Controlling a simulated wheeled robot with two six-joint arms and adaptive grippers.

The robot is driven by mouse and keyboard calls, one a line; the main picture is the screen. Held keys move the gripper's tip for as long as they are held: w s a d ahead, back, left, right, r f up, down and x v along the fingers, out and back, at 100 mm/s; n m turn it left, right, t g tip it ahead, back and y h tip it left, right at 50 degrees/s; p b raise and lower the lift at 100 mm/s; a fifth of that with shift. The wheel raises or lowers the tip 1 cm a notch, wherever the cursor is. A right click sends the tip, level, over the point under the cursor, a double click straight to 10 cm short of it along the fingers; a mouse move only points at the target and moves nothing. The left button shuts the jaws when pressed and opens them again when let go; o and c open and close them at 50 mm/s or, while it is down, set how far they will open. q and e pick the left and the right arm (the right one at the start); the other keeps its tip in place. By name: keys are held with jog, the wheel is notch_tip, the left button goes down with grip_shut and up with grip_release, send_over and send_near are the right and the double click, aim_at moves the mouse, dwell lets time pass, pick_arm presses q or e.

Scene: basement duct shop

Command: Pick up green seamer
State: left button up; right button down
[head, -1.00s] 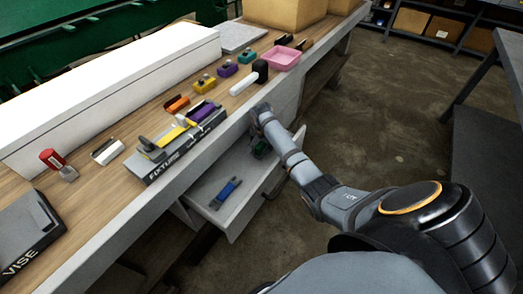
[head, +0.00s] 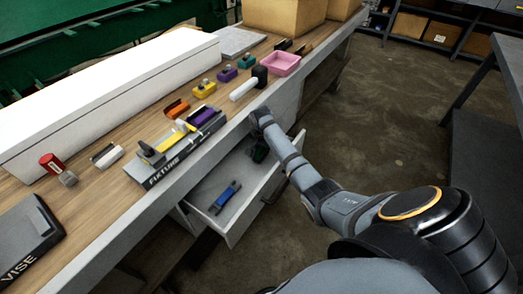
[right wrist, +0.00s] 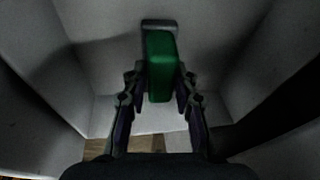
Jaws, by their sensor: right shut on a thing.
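The green seamer (right wrist: 159,77) lies in the open drawer (head: 222,222), with its green body between the fingers of my right gripper (right wrist: 158,95) in the right wrist view. My right gripper is shut on it. In the head view the seamer shows as a small dark green shape (head: 260,152) just below my right gripper (head: 261,126), which is partly hidden by its own arm. I cannot tell whether the seamer is clear of the drawer floor. My left gripper is not in view.
A blue tool (head: 226,196) lies in the drawer's near part. The workbench above holds a fixture block (head: 165,167), a vise block (head: 28,238), a hammer-like tool (head: 243,89), a pink tray (head: 281,65) and several small coloured tools. Open floor lies to the right.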

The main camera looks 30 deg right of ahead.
aim_at(262, 147)
notch_tip(262, 147, up, 28)
jog(key=p, duration=0.4)
jog(key=shift+f, duration=0.2)
jog(key=c, duration=1.6)
grip_release()
jog(key=c, duration=0.5)
jog(key=shift+f, duration=0.1)
grip_shut()
